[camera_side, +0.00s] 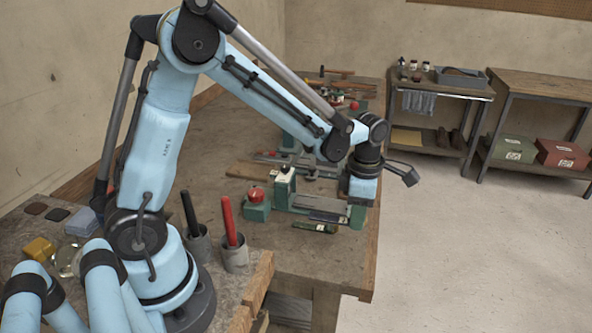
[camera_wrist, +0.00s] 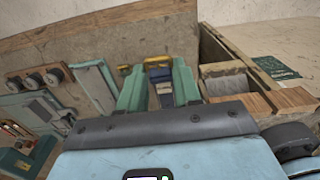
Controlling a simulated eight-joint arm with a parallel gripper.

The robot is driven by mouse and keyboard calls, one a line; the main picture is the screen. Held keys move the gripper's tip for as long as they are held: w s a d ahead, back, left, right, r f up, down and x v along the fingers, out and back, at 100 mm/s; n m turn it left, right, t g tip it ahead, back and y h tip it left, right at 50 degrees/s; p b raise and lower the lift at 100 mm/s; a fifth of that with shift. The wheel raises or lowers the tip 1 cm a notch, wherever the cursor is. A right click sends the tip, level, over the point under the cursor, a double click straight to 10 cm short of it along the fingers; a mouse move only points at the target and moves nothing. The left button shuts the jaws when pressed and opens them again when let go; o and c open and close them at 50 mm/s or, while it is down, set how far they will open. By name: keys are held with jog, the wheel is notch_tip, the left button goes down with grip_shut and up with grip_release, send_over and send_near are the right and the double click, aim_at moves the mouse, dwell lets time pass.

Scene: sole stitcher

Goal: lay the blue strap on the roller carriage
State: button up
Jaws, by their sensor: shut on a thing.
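My gripper (camera_wrist: 160,88) shows two green fingers in the wrist view, with a dark blue piece, the blue strap (camera_wrist: 165,94), between them. The fingers are shut on it. In the side view my gripper (camera_side: 358,216) is low at the right end of a green machine with a grey flat bed (camera_side: 322,204), which looks like the roller carriage. A dark strip lies along the front of this bed; I cannot tell whether it is part of the strap. Contact between strap and carriage cannot be made out.
A red-topped green block (camera_side: 256,203) stands left of the machine. A dark green piece (camera_side: 315,228) lies on the bench in front. Two cups with a black and a red handle (camera_side: 228,222) stand nearer. The bench's right edge (camera_side: 372,255) is close to my gripper.

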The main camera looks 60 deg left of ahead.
jog(key=w+a, duration=0.5)
jog(key=a, duration=0.1)
send_over(337, 206)
notch_tip(337, 206, down, 6)
jog(key=shift+f, duration=2)
jog(key=shift+f, duration=0.1)
jog(key=o, duration=1)
jog(key=shift+o, duration=0.2)
